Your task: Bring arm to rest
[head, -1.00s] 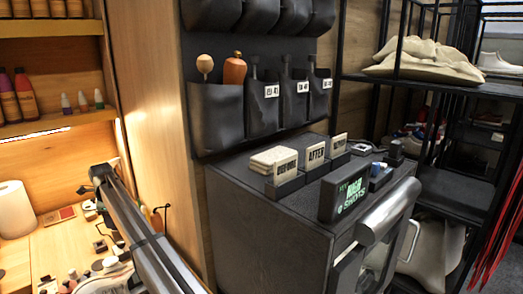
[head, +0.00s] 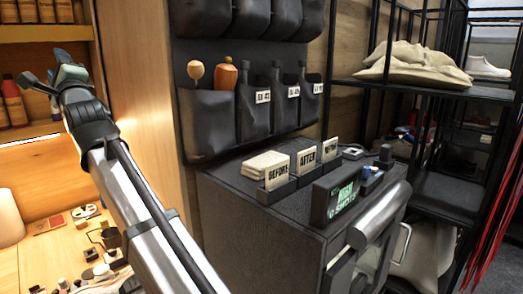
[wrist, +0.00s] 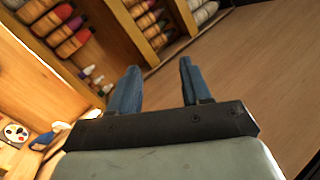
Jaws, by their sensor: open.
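My gripper (wrist: 157,88) shows in the wrist view with its two blue fingers apart and nothing between them. In the head view my gripper (head: 62,76) is raised at the left, in front of the wooden shelf unit and above the lit workbench. My silver arm runs up to it from the bottom of the picture. The gripper looks small and partly edge-on there. It appears clear of the bench top.
A wooden side panel (head: 137,110) stands just right of the gripper. Bottles (head: 12,100) line the shelf behind it. Small items crowd the workbench (head: 38,258). A dark cabinet (head: 240,215) with signs and a black rack (head: 450,195) stand to the right.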

